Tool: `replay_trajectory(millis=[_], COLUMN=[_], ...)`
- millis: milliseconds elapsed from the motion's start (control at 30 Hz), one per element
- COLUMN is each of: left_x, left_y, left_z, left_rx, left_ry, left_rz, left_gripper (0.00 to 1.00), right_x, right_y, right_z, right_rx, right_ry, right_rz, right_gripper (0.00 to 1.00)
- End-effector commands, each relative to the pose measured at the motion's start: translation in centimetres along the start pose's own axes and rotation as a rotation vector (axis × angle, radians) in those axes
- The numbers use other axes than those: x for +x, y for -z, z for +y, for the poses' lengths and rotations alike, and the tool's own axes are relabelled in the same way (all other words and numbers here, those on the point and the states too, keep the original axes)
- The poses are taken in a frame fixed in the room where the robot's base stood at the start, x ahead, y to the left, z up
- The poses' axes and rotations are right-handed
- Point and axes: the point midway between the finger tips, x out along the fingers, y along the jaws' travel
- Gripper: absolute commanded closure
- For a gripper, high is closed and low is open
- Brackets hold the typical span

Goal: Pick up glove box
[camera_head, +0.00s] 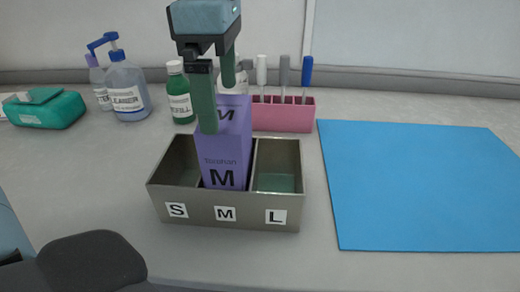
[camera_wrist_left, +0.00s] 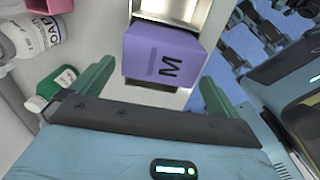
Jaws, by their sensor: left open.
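The purple glove box marked M (camera_head: 224,150) stands upright in the middle compartment of a metal holder (camera_head: 190,215) labelled S, M and L. Its top rises well above the holder's rim. My left gripper (camera_head: 216,108) comes down from above, open, with its green fingers at the box's upper part; the near finger covers part of the box's left side. In the left wrist view the box (camera_wrist_left: 160,55) lies between the two spread fingers of the gripper (camera_wrist_left: 157,75), with a gap visible on each side. My right gripper is not in view.
The S compartment looks empty; the L compartment shows a green bottom (camera_head: 276,183). A teal pack (camera_head: 50,110) lies left, a blue mat (camera_head: 420,185) right.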

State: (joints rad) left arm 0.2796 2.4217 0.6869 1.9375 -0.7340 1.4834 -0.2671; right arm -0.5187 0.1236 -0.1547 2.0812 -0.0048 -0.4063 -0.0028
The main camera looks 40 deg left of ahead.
Motion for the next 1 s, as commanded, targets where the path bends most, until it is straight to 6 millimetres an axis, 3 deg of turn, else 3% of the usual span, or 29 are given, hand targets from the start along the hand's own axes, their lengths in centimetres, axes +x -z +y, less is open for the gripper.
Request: replay_trajectory(millis=[267, 500, 700, 1000], left_x=[0.3, 2.5, 3.0, 6.8], left_y=[0.0, -0.1, -0.1, -0.7], left_z=[0.0, 0.0, 0.0, 0.1], left_rx=[0.001, 0.000, 0.000, 0.001], left_ry=[-0.001, 0.002, 0.001, 0.003], left_rz=[0.001, 0.001, 0.001, 0.002], left_gripper=[0.00, 0.00, 0.00, 0.00], right_x=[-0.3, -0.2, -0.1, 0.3], right_y=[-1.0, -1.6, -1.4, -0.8], right_z=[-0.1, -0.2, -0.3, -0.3], right_rx=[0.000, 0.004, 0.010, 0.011], right_ry=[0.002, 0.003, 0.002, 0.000], right_rz=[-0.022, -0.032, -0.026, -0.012], right_gripper=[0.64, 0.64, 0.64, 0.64])
